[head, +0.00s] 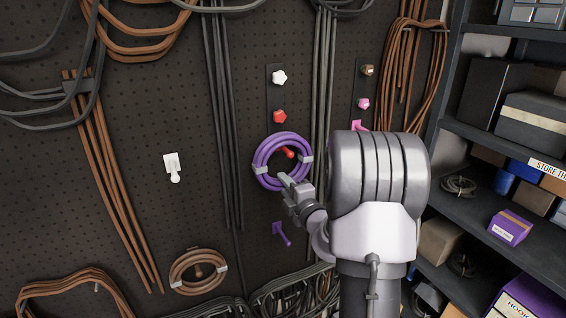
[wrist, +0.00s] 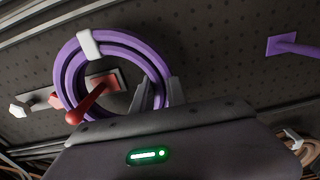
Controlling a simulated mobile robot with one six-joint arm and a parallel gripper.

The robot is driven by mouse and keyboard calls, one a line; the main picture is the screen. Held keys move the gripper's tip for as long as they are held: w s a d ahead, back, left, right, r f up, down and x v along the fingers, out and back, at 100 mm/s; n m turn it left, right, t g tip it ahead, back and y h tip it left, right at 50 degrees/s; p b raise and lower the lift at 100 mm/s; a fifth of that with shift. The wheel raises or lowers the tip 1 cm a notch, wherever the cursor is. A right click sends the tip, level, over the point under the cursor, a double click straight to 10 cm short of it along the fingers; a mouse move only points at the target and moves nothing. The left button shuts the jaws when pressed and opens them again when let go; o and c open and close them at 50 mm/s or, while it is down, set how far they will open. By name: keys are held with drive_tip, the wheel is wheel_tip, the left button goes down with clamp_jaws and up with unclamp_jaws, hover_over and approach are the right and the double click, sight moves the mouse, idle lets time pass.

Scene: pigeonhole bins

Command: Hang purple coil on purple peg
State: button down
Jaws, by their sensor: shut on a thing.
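The purple coil (head: 261,161) is upright near the dark pegboard, with pale bands around it. My gripper (head: 288,181) is shut on its lower right rim; the grip also shows in the wrist view (wrist: 161,92). A red peg (head: 288,152) shows through the coil's opening. In the wrist view the red peg (wrist: 92,100) appears to pass through the ring, its tip in front of the rim. The purple peg (head: 282,234) is bare, below the coil in the head view, and at the upper right in the wrist view (wrist: 292,46).
Red (head: 279,117) and white (head: 279,77) knobs sit above the coil. A white peg (head: 173,170) is at left, and a brown coil (head: 177,272) hangs lower left. Black cables run down both sides. A loaded shelf (head: 456,130) stands at right.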

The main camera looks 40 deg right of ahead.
drive_tip(key=shift+r, duration=0.3)
drive_tip(key=b+v, duration=0.1)
drive_tip(key=v, duration=1)
drive_tip(key=shift+s, duration=0.2)
idle(0.3)
